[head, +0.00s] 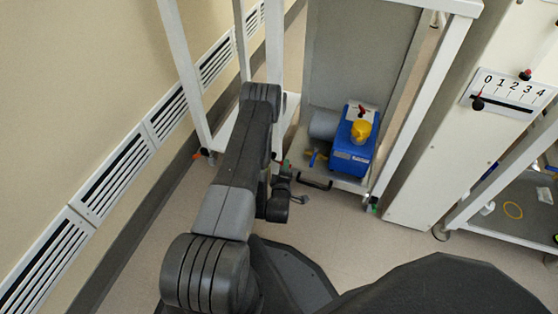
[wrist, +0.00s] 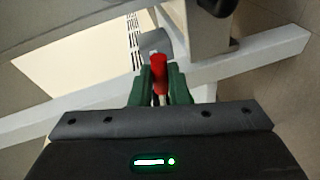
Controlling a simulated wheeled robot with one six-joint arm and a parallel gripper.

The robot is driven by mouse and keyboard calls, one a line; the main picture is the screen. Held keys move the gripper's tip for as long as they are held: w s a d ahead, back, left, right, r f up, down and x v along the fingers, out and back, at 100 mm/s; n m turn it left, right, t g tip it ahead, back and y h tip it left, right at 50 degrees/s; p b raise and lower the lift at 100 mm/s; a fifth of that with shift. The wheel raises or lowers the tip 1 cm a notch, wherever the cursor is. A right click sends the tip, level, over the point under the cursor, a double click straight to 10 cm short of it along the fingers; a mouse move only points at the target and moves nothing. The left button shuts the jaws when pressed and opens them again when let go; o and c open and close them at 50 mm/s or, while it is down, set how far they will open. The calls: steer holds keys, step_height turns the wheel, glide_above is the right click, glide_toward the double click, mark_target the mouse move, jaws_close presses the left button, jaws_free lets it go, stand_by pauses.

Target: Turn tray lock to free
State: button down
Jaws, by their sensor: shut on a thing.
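In the wrist view my gripper (wrist: 159,90) has its two green fingers closed on a red grip (wrist: 159,74). The red grip looks like the tray lock's lever end, with a pale stem below it between the fingers. Beside it is a grey metal bracket (wrist: 152,42) on the white frame. In the head view my gripper is low at the left front of the tray (head: 344,182), mostly hidden by my arm. The red grip cannot be made out there, and the lock's position cannot be read.
A blue pump (head: 350,156) with a yellow cap (head: 361,130) sits on the tray. A black handle (head: 315,183) is at the tray's front. White frame posts (head: 418,110) stand either side. A white panel with a numbered scale (head: 508,93) is at right. Open floor lies in front.

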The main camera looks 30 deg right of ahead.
steer(key=shift+w+a+r+n+g+h, duration=0.25)
steer(key=shift+r+n+g, duration=0.45)
steer(key=shift+n, duration=0.65)
steer(key=shift+w+a+r+n+g+h, duration=0.3)
steer(key=shift+r+n, duration=0.7)
steer(key=shift+n, duration=0.4)
steer(key=shift+w+a+r+n+g+h, duration=0.1)
steer(key=shift+w+r+n+g+h, duration=0.2)
steer(key=shift+r+n+g, duration=0.75)
steer(key=shift+s+f+n+t, duration=0.1)
steer(key=shift+f+n+t, duration=0.05)
steer(key=shift+n+t, duration=0.3)
steer(key=c, duration=1.4)
jaws_free()
steer(key=shift+a, duration=0.1)
